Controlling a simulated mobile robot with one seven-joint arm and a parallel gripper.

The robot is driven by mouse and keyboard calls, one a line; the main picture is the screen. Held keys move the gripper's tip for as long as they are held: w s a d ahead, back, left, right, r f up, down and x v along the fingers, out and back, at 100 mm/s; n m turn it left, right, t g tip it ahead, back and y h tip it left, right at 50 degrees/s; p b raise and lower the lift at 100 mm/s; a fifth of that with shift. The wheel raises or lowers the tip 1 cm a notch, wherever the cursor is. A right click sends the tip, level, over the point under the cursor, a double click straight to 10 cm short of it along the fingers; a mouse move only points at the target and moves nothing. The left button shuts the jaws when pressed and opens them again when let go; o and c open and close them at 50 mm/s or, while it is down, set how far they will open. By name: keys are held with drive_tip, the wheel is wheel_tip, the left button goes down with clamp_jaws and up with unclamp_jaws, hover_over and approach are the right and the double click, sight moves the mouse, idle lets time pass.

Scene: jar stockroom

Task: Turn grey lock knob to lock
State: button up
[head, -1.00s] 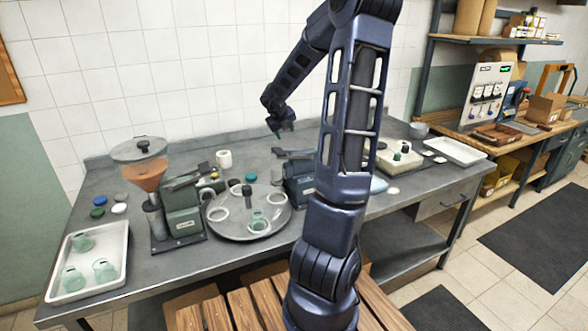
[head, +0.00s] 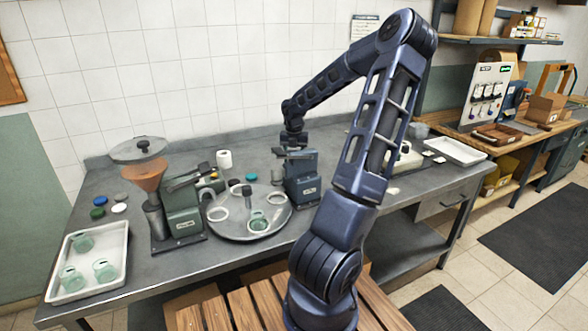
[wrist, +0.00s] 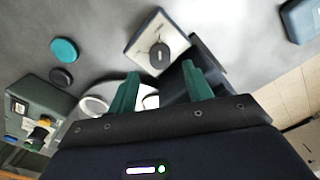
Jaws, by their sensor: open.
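The grey lock knob (wrist: 159,56) shows in the wrist view as a dark round-cornered knob on a white plate (wrist: 145,38) with a thin dark mark. My gripper (wrist: 160,69) is open, its two green fingers spread on either side below the knob in the picture. Nothing is between the fingers; I cannot tell the remaining height to the knob. In the head view my gripper (head: 292,146) is over the dark blue machine (head: 302,183) right of the turntable, and I cannot make out the knob there.
A round grey turntable (head: 240,230) with white rings and a jar is left of the blue machine. A green machine with a hopper (head: 182,215) stands further left, beside a white tray (head: 60,285) of jars. A teal lid (head: 251,177) lies behind the turntable.

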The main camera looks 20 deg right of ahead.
drive_tip(key=shift+f, duration=2.75)
drive_tip(key=c, duration=1)
